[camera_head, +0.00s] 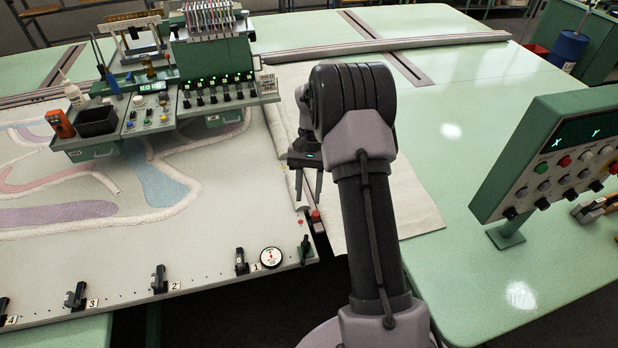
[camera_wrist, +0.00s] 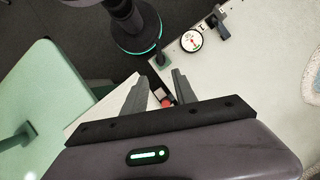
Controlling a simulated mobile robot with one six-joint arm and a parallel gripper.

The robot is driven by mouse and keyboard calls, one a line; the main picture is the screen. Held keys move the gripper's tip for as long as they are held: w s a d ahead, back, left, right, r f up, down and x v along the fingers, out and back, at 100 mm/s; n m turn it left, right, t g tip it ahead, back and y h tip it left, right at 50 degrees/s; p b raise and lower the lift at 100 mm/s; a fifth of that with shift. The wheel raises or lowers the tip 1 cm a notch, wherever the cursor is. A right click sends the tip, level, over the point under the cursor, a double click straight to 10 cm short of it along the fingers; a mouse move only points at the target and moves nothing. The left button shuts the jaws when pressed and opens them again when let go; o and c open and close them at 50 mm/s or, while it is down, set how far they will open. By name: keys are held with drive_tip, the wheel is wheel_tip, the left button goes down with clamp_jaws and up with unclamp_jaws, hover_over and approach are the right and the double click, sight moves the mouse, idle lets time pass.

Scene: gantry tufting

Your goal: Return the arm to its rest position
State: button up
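My arm rises from the bottom of the head view and bends over at its elbow near the middle. My gripper (camera_head: 308,184) hangs pointing down beyond the elbow, over the right edge of the tufting frame. In the wrist view my gripper (camera_wrist: 160,78) has its two fingers apart, with nothing held between them. A small red-topped part (camera_wrist: 167,101) shows beyond the gap between the fingers, lower down. It also shows in the head view (camera_head: 315,215), just below the fingers. The wrist camera's view of it is partly blocked by the gripper body.
The frame's cloth (camera_head: 230,220) carries a patterned tufting. Numbered clamps (camera_head: 160,279) and a round dial (camera_head: 271,257) line its front edge. The green tufting machine (camera_head: 215,60) stands behind left. A control panel (camera_head: 560,150) stands at right. The green table (camera_head: 480,270) is mostly clear.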

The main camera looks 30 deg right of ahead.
drive_tip(key=shift+v, duration=1.65)
